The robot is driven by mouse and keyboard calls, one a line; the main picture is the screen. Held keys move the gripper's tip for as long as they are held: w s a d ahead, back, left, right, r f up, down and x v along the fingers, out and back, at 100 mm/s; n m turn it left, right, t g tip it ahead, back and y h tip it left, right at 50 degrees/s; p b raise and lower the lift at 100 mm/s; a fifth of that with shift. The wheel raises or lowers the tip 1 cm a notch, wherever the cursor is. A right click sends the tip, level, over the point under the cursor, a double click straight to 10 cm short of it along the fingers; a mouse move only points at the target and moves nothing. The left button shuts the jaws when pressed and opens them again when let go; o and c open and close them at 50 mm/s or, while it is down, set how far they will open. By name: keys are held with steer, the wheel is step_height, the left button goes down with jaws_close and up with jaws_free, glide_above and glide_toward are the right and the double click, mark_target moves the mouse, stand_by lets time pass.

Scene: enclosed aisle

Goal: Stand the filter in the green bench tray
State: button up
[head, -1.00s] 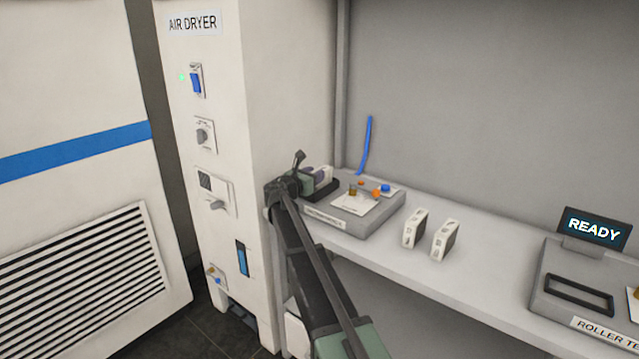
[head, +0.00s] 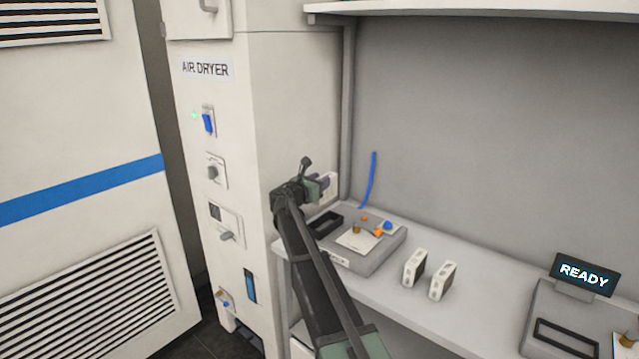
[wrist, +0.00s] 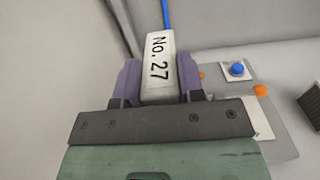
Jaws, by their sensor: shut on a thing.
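My gripper (head: 320,186) is shut on the filter, a white block (wrist: 158,70) marked "No. 27". In the wrist view the filter sits between the two purple fingers. In the head view, part of the filter (head: 330,185) shows beside the fingers, above the black-rimmed slot (head: 325,222) of a grey bench unit and apart from it. My gripper hides the rest of the filter there. I see no green tray in either view.
The grey bench unit (head: 375,262) carries a blue knob and orange parts, with a blue tube (head: 369,180) behind. Two white blocks (head: 414,267) (head: 442,280) stand to its right. A second unit with a READY display (head: 584,274) is further right. The air dryer cabinet (head: 290,110) rises at left.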

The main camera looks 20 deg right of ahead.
step_height(320, 180, up, 8)
steer(key=p, duration=0.5)
steer(key=shift+r, duration=0.15)
steer(key=shift+f, duration=0.2)
